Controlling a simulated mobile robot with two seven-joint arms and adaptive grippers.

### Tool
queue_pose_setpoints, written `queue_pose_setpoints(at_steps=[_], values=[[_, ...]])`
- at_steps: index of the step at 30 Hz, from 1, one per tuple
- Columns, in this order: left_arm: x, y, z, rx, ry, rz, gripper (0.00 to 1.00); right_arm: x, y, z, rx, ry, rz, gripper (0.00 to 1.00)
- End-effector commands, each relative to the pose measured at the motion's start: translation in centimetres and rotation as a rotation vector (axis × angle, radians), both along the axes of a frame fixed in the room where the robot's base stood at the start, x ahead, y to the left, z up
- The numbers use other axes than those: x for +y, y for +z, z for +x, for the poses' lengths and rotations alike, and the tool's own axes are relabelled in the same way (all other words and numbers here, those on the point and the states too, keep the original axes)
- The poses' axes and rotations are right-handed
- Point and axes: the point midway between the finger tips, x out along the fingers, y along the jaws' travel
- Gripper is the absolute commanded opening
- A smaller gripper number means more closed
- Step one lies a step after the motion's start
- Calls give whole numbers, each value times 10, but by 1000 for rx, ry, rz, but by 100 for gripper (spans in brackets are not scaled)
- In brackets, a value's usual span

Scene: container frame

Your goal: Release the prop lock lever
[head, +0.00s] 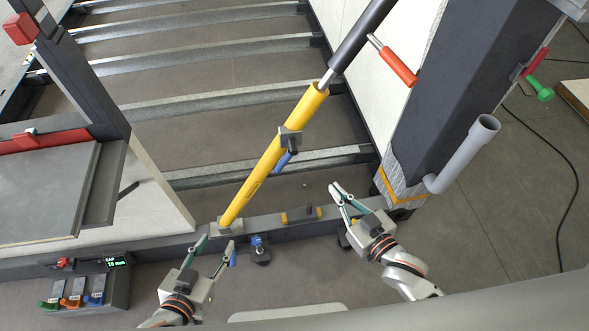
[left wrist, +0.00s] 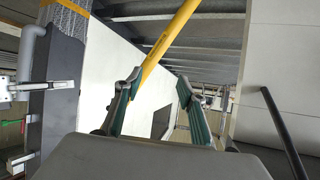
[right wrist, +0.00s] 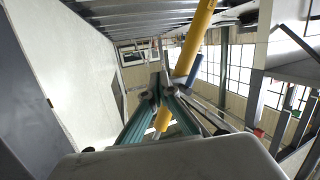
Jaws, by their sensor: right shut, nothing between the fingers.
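The yellow prop tube (head: 262,170) leans up to the right, with a dark upper cylinder (head: 360,38). A grey collar (head: 290,138) on the tube carries a blue lever (head: 283,160), which I take as the lock lever. My right gripper (head: 340,189) is shut and empty, right of and below the lever, apart from it. In the right wrist view the tube (right wrist: 195,45) passes behind its fingers (right wrist: 160,90). My left gripper (head: 219,243) is open and empty near the tube's foot. The left wrist view shows the tube (left wrist: 164,42) beyond its spread fingers (left wrist: 155,82).
A red-handled lever (head: 398,66) sticks out by the upper cylinder. A dark post (head: 435,110) with a grey pipe (head: 462,155) stands at right. A box with coloured levers (head: 85,290) and a display is at lower left. Ribbed crossbars (head: 200,67) lie behind the tube.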

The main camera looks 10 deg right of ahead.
Motion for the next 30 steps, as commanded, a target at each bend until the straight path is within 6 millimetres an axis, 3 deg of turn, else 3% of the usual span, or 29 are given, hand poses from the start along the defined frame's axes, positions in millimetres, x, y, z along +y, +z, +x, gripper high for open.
queue_pose_setpoints(at_steps=[1, 6, 12, 21, 30], values=[[-5, -11, -2, 5, -1, -17, 40, 5, -8, 11, -37, 29, 21, 0], [-19, -15, 1, -12, -2, -69, 40, 24, 2, 43, -174, 137, 115, 0], [-34, -22, 1, -14, 0, -132, 40, 38, 2, 64, -291, 287, 222, 0], [-51, -38, -4, 8, 15, -227, 40, 41, -20, 74, -371, 543, 378, 0], [-62, -53, -8, 43, 45, -320, 40, 17, -60, 73, -340, 803, 528, 0]])
